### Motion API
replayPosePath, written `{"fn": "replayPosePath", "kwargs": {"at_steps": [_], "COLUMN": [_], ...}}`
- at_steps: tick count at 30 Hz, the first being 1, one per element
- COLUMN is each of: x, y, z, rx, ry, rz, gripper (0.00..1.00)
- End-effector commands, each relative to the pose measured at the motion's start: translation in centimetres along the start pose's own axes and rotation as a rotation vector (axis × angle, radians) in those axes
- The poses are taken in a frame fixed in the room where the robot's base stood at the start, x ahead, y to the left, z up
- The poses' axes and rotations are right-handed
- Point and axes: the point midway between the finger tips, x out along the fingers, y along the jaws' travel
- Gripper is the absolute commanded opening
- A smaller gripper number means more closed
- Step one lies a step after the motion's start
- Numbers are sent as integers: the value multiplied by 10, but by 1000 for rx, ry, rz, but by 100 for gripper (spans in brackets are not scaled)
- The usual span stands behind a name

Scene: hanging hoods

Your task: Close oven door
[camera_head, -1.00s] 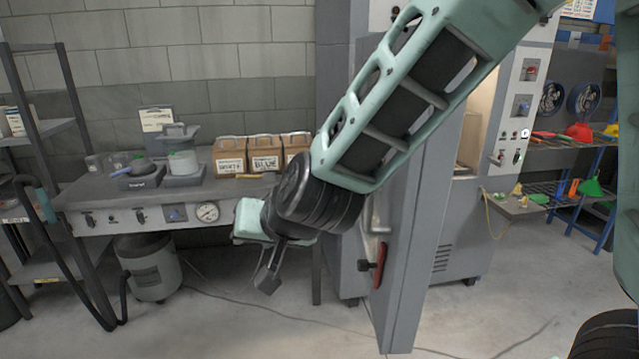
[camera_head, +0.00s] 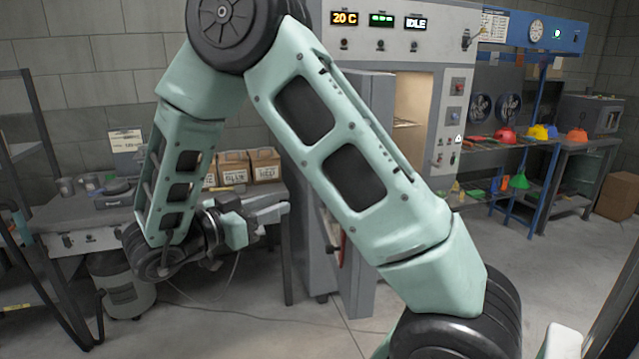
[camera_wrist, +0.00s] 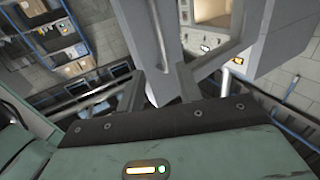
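The oven (camera_head: 390,52) is a tall grey cabinet in the head view, with "20 C" and "IDLE" on its displays. Its lit chamber (camera_head: 412,115) shows, so the door (camera_head: 358,285) stands open, swung out toward me. My arm hides much of the door. A red part (camera_head: 342,245) shows low on the door's left face. My gripper (camera_head: 285,208) is left of the door, pointing right toward that face. I cannot tell whether it touches. In the wrist view the grey door (camera_wrist: 150,45) and lit chamber (camera_wrist: 213,10) lie ahead; the finger spacing is unclear.
A workbench (camera_head: 75,215) with labelled boxes (camera_head: 265,165) stands behind my gripper, with a round bin (camera_head: 125,290) below. A shelf rack (camera_head: 15,150) is at far left. Blue shelving (camera_head: 530,190) with coloured items stands right. Floor (camera_head: 530,290) is clear at right.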

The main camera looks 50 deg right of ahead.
Motion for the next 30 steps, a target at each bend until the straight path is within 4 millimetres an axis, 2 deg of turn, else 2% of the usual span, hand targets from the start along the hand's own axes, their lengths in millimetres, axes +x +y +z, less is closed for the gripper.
{"fn": "replayPosePath", "kwargs": {"at_steps": [21,25,30], "x": [139,155,164], "y": [0,0,-1], "z": [-2,-1,0], "rx": [1,1,1], "ry": [-3,-3,-3], "rz": [0,-1,-4], "gripper": [35,35,35]}}
